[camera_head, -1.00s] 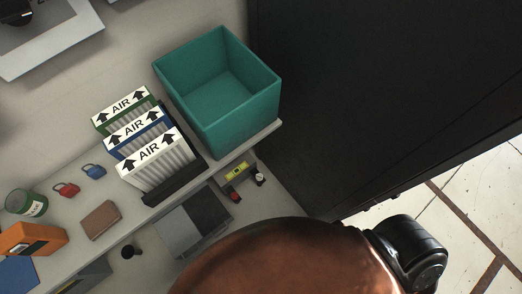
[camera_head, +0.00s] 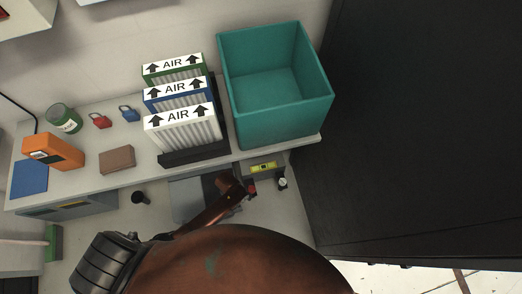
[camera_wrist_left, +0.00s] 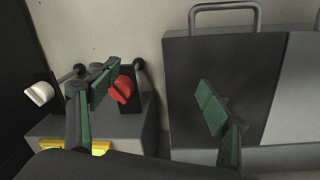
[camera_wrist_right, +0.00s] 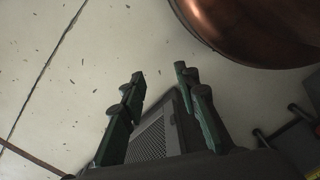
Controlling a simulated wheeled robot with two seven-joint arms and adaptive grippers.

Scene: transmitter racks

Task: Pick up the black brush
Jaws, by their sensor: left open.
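I cannot make out a black brush for certain. A small black round object with a stub (camera_head: 138,197) stands on the lower surface left of my left arm; it is too small to tell if it is the brush. My left gripper (camera_head: 240,187) is over the lower surface, below the filters. My right gripper (camera_wrist_right: 158,82) is open and empty above the floor.
A teal bin (camera_head: 285,125) and AIR filters (camera_head: 183,130) stand on the shelf. A brown block (camera_head: 117,159), orange device (camera_head: 53,152), green can (camera_head: 65,118) and padlocks (camera_head: 100,121) are to the left. A black cabinet (camera_head: 430,130) bounds the right.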

